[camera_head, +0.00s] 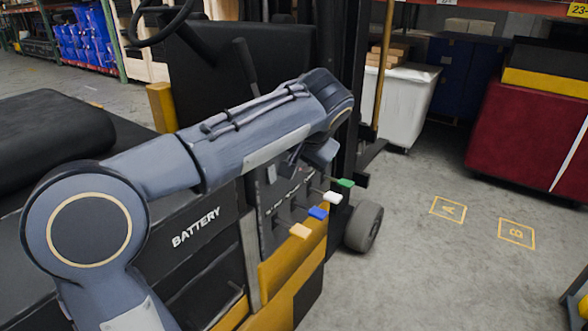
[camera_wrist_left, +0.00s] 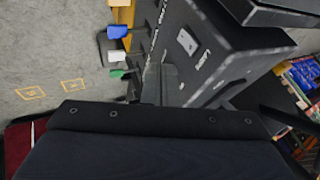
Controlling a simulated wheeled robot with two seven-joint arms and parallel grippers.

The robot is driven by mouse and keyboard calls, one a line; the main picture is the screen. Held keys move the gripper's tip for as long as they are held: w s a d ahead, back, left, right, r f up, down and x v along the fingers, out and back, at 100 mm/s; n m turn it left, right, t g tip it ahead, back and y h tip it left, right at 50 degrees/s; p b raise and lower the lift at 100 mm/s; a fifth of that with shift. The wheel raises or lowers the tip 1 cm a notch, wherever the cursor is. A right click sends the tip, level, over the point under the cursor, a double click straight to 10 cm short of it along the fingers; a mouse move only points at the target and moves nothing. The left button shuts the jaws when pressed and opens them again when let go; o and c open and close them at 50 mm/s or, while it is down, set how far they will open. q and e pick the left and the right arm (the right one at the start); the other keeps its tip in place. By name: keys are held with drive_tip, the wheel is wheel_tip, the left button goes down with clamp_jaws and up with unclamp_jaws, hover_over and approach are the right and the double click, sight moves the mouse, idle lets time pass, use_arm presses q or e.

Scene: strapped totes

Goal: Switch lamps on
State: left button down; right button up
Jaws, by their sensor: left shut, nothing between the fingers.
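A forklift's dark side panel (camera_head: 272,212) carries levers with an orange knob (camera_head: 300,231), a blue knob (camera_head: 318,213), a white knob (camera_head: 333,197) and a green knob (camera_head: 346,183). The blue (camera_wrist_left: 117,31), white (camera_wrist_left: 118,55) and green (camera_wrist_left: 117,73) knobs also show in the left wrist view. There, a small light grey plate, perhaps a switch (camera_wrist_left: 187,42), sits on the panel beyond my left gripper (camera_wrist_left: 159,82). The gripper is shut and empty, close to the panel; contact cannot be told. My left arm hides the upper panel in the head view. No lamp is clearly identifiable.
The forklift's battery cover (camera_head: 195,235) and black seat (camera_head: 50,140) lie at left. A white bin (camera_head: 405,105) and a dark red tote (camera_head: 520,135) stand at the back right. Floor with yellow marks A (camera_head: 448,209) and B (camera_head: 517,233) is clear.

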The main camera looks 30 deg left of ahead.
use_arm(q)
drive_tip(key=shift+v, duration=0.9)
drive_tip(key=w+d+f+m+g+y+p, duration=0.1)
drive_tip(key=w+d+f+g+y+p, duration=0.1)
drive_tip(key=p, duration=0.5)
drive_tip(key=shift+w+d+f+g+y+p, duration=0.35)
drive_tip(key=shift+w+d+g+y, duration=0.45)
drive_tip(key=shift+w+g, duration=0.3)
drive_tip(key=shift+a, duration=0.1)
